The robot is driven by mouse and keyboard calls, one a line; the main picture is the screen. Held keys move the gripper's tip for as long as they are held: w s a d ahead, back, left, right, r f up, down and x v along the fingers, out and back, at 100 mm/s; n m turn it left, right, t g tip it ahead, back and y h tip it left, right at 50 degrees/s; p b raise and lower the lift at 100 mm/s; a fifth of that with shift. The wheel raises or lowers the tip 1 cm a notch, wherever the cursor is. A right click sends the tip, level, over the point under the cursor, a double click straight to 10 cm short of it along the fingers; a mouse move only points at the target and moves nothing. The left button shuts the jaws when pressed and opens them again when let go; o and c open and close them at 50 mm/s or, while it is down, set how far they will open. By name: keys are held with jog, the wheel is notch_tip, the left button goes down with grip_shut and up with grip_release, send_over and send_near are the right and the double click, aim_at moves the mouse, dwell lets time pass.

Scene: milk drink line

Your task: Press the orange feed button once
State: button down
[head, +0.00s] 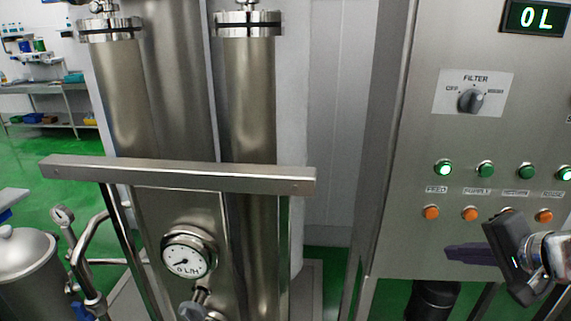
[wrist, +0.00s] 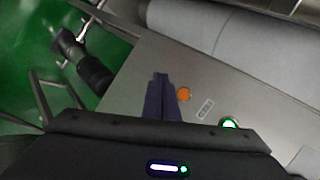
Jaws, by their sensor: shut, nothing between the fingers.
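The orange feed button (head: 431,212) is the leftmost of a row of orange buttons on the steel panel, under the label FEED and a lit green lamp (head: 443,168). My gripper (head: 450,252) is in front of the panel, below and slightly right of this button, its dark fingers pointing left. In the wrist view, the closed, empty fingers (wrist: 160,80) are beside an orange button (wrist: 184,94), with a gap between them in the picture. A label and a lit green lamp (wrist: 228,122) line up with that button. I cannot tell the fingertips' distance from the panel.
More orange buttons, including the supply button (head: 470,213), sit to the right. A filter knob (head: 472,100) and a display reading 0 L (head: 535,18) are above. A steel crossbar (head: 180,173) and tall cylinders stand to the left.

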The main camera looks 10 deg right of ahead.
aim_at(432, 214)
jog(key=w+d, duration=0.2)
jog(key=w, duration=0.6)
jog(key=shift+w+d, duration=0.2)
jog(key=shift+w, duration=0.05)
jog(key=shift+w, duration=0.1)
dwell(2.2)
jog(key=shift+w+d, duration=0.15)
jog(key=shift+w, duration=0.2)
jog(key=shift+w+d, duration=0.1)
jog(key=shift+w, duration=0.3)
dwell(0.9)
jog(key=shift+s, duration=0.1)
jog(key=shift+s+a, duration=0.25)
jog(key=shift+s, duration=0.5)
jog(key=shift+s, duration=0.1)
